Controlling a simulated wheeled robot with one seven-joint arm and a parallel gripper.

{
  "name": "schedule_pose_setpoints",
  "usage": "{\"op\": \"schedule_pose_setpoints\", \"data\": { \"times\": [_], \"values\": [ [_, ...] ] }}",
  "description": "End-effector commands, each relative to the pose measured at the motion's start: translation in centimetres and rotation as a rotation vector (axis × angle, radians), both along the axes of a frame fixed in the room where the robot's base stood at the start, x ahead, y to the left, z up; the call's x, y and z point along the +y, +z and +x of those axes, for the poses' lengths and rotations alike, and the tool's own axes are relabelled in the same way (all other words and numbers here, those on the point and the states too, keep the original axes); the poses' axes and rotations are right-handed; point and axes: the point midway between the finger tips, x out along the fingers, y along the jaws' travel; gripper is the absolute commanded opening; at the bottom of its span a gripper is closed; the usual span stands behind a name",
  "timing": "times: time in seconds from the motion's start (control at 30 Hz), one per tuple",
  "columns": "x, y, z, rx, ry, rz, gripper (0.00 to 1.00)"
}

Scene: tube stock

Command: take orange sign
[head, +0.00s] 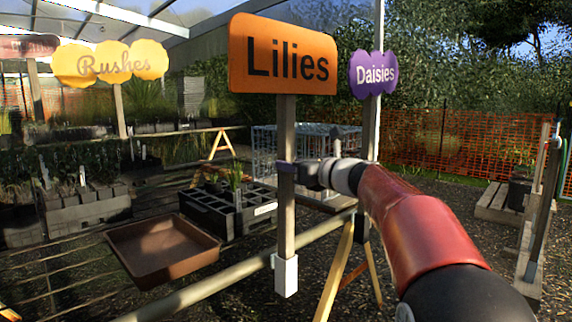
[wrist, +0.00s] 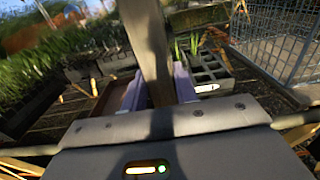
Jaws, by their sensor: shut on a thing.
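The orange sign (head: 282,58) reads "Lilies" and stands upright on a grey wooden post (head: 286,135), with a white block (head: 286,275) at the post's lower end. My gripper (head: 287,166) is shut on this post, about midway down, below the board. In the wrist view the post (wrist: 147,45) rises between the two purple-grey fingers of my gripper (wrist: 158,88). The orange board itself is outside the wrist view. In the head view I cannot tell whether the white block touches the rail behind it.
A purple "Daisies" sign (head: 374,74) stands close at the right, behind my arm. A yellow "Rushes" sign (head: 110,64) is at the left. A brown tray (head: 160,252), a black crate (head: 215,215) and a wire cage (head: 265,150) are nearby. A wooden rail (head: 240,265) crosses below.

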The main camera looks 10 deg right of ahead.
Motion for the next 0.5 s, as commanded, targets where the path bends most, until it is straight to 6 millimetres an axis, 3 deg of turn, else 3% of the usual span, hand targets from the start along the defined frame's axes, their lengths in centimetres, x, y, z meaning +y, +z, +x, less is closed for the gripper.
{"op": "schedule_pose_setpoints", "data": {
  "times": [0.33, 0.5],
  "values": [
    [-0.01, 0.01, -0.01, 0.0, 0.0, 0.0, 0.02],
    [0.0, 0.8, -0.06, -0.004, 0.0, 0.0, 0.02]
  ]
}}
